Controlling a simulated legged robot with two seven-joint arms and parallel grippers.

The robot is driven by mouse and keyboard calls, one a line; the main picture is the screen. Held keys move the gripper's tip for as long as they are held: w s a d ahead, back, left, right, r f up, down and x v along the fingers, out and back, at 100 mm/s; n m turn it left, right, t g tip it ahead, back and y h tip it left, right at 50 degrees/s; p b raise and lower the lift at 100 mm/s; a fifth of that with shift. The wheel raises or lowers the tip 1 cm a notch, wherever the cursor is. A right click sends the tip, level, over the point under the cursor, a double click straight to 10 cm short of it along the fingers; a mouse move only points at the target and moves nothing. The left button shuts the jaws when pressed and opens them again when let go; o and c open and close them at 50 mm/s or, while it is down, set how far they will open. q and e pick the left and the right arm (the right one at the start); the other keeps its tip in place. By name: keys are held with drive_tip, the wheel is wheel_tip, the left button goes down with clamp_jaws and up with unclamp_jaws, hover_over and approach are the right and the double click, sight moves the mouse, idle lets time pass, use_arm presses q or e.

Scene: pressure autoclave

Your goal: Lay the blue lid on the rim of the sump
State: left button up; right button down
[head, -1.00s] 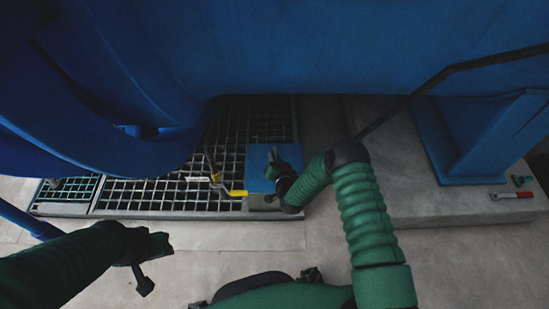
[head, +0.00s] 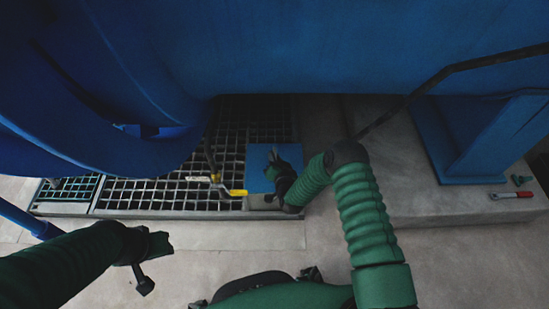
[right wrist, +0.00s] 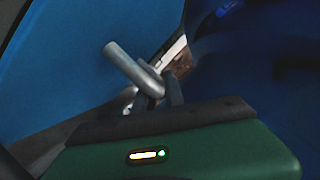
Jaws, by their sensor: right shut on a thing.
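The blue lid (head: 258,158) is a flat square plate over the right end of the floor grating in the head view. It fills the left of the right wrist view (right wrist: 75,60), tilted in that picture. My right gripper (head: 273,166) is over the lid, shut on its bent metal handle (right wrist: 132,68). The sump's rim cannot be made out clearly; a pale grey strip (head: 260,203) shows at the lid's near edge. I cannot tell whether the lid touches what is under it. My left gripper (head: 153,264) is empty at lower left, its fingers apart, far from the lid.
A yellow-handled valve lever (head: 237,193) lies close to the lid's left edge. The dark grating (head: 150,195) extends left. A large blue vessel (head: 300,50) overhangs the back. Floor in front is clear.

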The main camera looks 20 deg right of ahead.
drive_tip(key=shift+w+f+b, duration=0.1)
drive_tip(key=shift+f+b, duration=0.75)
drive_tip(key=shift+f, duration=0.25)
drive_tip(key=c, duration=1.3)
unclamp_jaws()
drive_tip(key=shift+f, duration=0.2)
drive_tip(key=p+v, duration=0.2)
drive_tip(key=v, duration=0.1)
drive_tip(key=p+v, duration=0.2)
drive_tip(key=v, duration=0.1)
drive_tip(key=shift+w+r, duration=0.2)
drive_tip(key=shift+r, duration=0.2)
drive_tip(key=p+v, duration=0.1)
drive_tip(key=v, duration=0.2)
drive_tip(key=p+v, duration=0.2)
drive_tip(key=v, duration=0.2)
drive_tip(key=p+v, duration=0.2)
drive_tip(key=v, duration=0.2)
drive_tip(key=shift+s+f, duration=0.2)
drive_tip(key=shift+f, duration=0.1)
